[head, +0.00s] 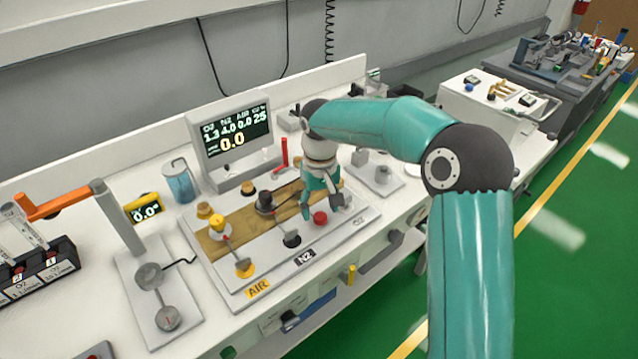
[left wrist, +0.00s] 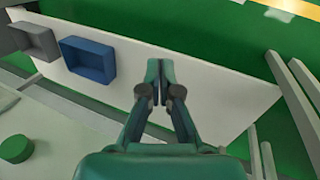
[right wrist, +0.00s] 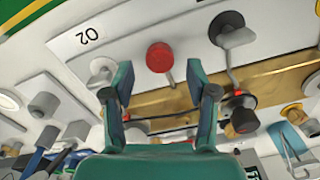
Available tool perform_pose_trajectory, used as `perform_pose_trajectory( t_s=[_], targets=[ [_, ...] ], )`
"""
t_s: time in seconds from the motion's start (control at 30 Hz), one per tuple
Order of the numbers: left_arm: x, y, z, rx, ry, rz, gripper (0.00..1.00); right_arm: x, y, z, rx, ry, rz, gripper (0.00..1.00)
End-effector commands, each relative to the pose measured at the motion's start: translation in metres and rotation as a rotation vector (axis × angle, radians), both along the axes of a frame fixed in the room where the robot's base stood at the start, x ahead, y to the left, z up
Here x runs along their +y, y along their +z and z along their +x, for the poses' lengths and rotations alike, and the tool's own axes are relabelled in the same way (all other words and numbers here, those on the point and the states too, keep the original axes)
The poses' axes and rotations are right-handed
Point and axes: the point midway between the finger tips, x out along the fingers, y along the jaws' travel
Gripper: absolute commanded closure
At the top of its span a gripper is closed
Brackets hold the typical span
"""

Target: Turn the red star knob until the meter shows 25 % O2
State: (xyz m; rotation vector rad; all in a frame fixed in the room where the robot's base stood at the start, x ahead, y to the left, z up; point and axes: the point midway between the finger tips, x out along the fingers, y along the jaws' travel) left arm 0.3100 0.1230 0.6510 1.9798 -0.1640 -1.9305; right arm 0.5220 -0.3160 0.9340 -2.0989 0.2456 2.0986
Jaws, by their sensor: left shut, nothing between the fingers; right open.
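The red star knob (head: 320,217) sits at the right front of the grey valve panel (head: 300,240), near the N2 label. In the right wrist view the red knob (right wrist: 160,57) lies just past and between my fingertips, beside an O2 label. My right gripper (head: 321,206) is open and points down over it; I see no clear contact. The meter screen (head: 235,137) stands behind the panel; its top row seems to read 1.3, 4.0, 0.0 and 25, with a large yellow 0.0 below. My left gripper (left wrist: 159,75) is shut and empty, and out of the head view.
Black (head: 291,239) and yellow (head: 243,267) knobs share the panel. A yellow-framed gauge (head: 146,208) reading 0.0 and an orange-handled post (head: 120,215) stand to the left. Below my left gripper are a white shelf (left wrist: 225,110) and a blue bin (left wrist: 90,62).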

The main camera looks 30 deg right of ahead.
Motion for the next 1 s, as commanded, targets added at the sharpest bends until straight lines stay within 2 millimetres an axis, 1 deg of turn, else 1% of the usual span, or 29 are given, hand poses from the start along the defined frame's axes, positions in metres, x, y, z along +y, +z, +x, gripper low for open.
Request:
perform_pose_trajectory(
  t_s=[0.03, 0.3, 0.4, 0.5, 0.67, 1.0],
  targets=[
    [0.000, 0.000, 0.000, 0.000, 0.000, 0.000, 1.00, 0.000, 0.010, 0.001, -0.004, 0.000, 0.000, 0.42],
    [0.000, 0.000, 0.000, 0.000, 0.000, 0.000, 1.00, 0.000, 0.064, 0.001, -0.005, 0.000, 0.001, 0.42],
    [0.000, 0.000, 0.000, 0.000, 0.000, 0.000, 1.00, 0.000, 0.080, 0.001, -0.003, 0.000, 0.000, 0.42],
    [0.000, 0.000, 0.000, 0.000, 0.000, 0.000, 1.00, 0.000, 0.092, 0.001, -0.003, 0.000, 0.000, 0.42],
    [0.000, 0.000, 0.000, 0.000, 0.000, 0.000, 1.00, 0.000, 0.100, 0.001, -0.001, -0.001, 0.001, 0.42],
    [0.000, -0.001, 0.000, 0.000, 0.000, 0.000, 1.00, 0.000, 0.100, 0.001, 0.000, 0.000, 0.001, 0.42]
  ],
)
